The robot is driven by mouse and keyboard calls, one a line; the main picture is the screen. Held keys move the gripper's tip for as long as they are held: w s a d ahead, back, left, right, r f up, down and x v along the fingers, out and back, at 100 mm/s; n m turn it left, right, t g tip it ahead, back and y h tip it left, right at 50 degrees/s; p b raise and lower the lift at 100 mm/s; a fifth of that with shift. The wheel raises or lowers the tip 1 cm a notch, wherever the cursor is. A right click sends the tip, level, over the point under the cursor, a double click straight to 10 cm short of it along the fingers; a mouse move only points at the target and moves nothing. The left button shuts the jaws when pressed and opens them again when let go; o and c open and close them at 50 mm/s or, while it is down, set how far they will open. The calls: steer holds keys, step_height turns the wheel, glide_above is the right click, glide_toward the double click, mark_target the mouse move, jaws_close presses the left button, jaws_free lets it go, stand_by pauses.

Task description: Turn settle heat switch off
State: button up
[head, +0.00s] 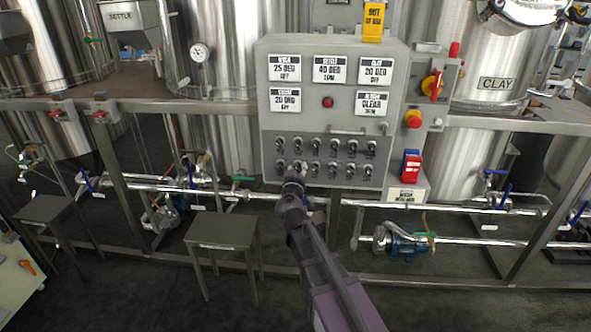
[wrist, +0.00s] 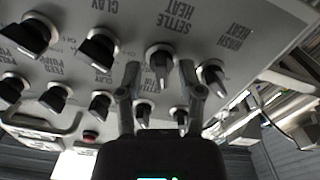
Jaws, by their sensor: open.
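The settle heat switch (wrist: 160,60) is a black rotary knob with a light pointer, beside the upside-down "SETTLE HEAT" label (wrist: 175,25) in the wrist view. My gripper (wrist: 160,67) is open, with one finger on each side of this knob. Whether the fingers touch it I cannot tell. In the head view my gripper (head: 297,172) is at the lower left of the grey control panel (head: 267,120) and hides part of the bottom switch row. The settle display (head: 330,69) reads 40 DEG.
The wash heat knob (wrist: 211,78) is close to the right finger, and the clay knob (wrist: 99,46) is to the left. A red emergency button (head: 413,119) is at the panel's right side. Pipes (head: 450,207) run below the panel. A stool (head: 222,231) stands at left.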

steer(key=shift+a, duration=0.1)
jaws_close()
steer(key=shift+n, duration=0.5)
steer(key=n, duration=0.3)
steer(key=shift+n, duration=2)
jaws_free()
